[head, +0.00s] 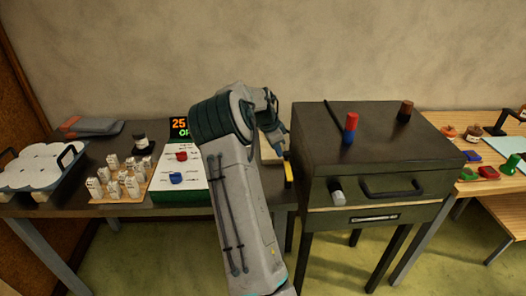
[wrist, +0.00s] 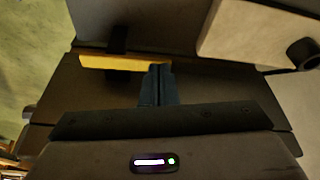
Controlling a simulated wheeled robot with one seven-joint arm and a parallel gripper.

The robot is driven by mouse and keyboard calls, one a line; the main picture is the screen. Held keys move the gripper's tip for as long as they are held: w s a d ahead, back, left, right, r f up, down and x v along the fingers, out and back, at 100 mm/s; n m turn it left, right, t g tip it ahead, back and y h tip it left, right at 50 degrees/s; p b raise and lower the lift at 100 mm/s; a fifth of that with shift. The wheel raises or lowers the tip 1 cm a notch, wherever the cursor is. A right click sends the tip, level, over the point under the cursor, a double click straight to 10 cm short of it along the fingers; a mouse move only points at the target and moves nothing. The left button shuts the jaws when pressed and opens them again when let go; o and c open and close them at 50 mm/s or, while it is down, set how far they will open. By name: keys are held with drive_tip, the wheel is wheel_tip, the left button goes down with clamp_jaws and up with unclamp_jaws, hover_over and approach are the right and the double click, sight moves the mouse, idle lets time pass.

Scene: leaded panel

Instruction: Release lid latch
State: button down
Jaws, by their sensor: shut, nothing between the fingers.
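A dark box (head: 335,160) with a lid stands right of my arm. A dark bar handle (head: 393,190) and a light grey catch (head: 337,191) are on its front; I cannot tell for sure which part is the lid latch. A yellow bar (head: 289,171) stands by the box's left side and shows in the wrist view (wrist: 125,63), with a dark piece across it. My gripper (wrist: 158,68) is shut and empty, its fingertips close to the bar's right end. I cannot tell whether they touch. In the head view my arm partly hides this spot.
A red-and-blue cylinder (head: 350,127) and a brown one (head: 404,111) stand on the box. A pale block (wrist: 240,32) is near my fingers. Left are a panel (head: 197,165), a rack of small white blocks (head: 122,187) and a white tray (head: 35,165).

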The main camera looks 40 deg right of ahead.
drive_tip(key=shift+d, duration=0.1)
idle(0.7)
drive_tip(key=w+a+r+b, duration=0.1)
drive_tip(key=w+a+r, duration=0.2)
drive_tip(key=a+r, duration=0.3)
wheel_tip(320, 180, up, 4)
drive_tip(key=shift+w+r, duration=0.1)
drive_tip(key=shift+w, duration=0.05)
drive_tip(key=shift+a, duration=0.15)
idle(0.4)
